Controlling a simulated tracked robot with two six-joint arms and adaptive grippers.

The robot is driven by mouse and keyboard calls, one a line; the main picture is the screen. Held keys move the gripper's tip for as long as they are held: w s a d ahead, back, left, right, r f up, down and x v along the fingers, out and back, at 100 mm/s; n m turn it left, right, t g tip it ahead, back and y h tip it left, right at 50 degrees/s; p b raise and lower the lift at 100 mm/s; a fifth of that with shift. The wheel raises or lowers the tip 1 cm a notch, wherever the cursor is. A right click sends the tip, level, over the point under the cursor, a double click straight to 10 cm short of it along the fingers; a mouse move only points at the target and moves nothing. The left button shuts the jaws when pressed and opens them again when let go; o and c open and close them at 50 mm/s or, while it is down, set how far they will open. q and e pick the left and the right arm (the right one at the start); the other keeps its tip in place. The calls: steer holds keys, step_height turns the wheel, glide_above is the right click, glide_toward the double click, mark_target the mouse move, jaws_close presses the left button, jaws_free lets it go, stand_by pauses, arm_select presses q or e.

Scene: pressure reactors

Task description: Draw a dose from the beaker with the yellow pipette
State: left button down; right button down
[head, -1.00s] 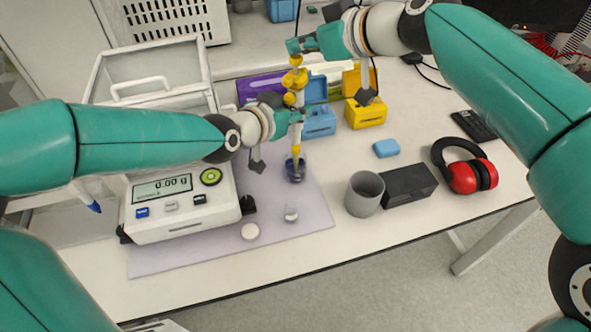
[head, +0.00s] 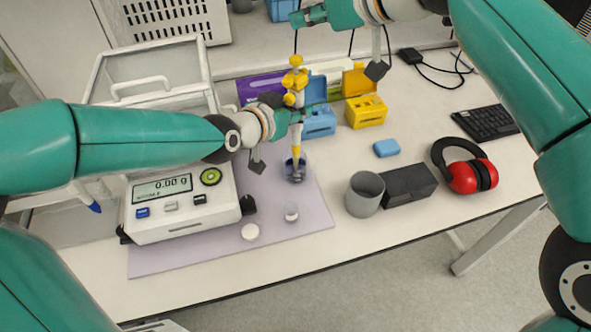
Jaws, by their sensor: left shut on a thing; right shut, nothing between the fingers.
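The yellow and white pipette (head: 295,85) stands nearly upright, its tip down in the small dark beaker (head: 293,168) on the mat. My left gripper (head: 297,116) is shut on the pipette's middle, and its fingers hide part of the shaft. My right gripper (head: 296,20) is shut and empty at the top of the view, by the pipette's upper end. I cannot tell whether it touches the pipette. The liquid in the beaker is too small to make out.
A balance (head: 180,207) reading 0.00 g stands at left. Blue (head: 319,122) and yellow boxes (head: 366,112), a grey cup (head: 364,194), black block (head: 409,184) and red earmuffs (head: 465,172) stand right.

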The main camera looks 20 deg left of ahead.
mark_target(293, 66)
steer(key=v, duration=1.1)
arm_select(q)
steer(key=shift+r, duration=0.15)
arm_select(e)
steer(key=shift+r, duration=0.1)
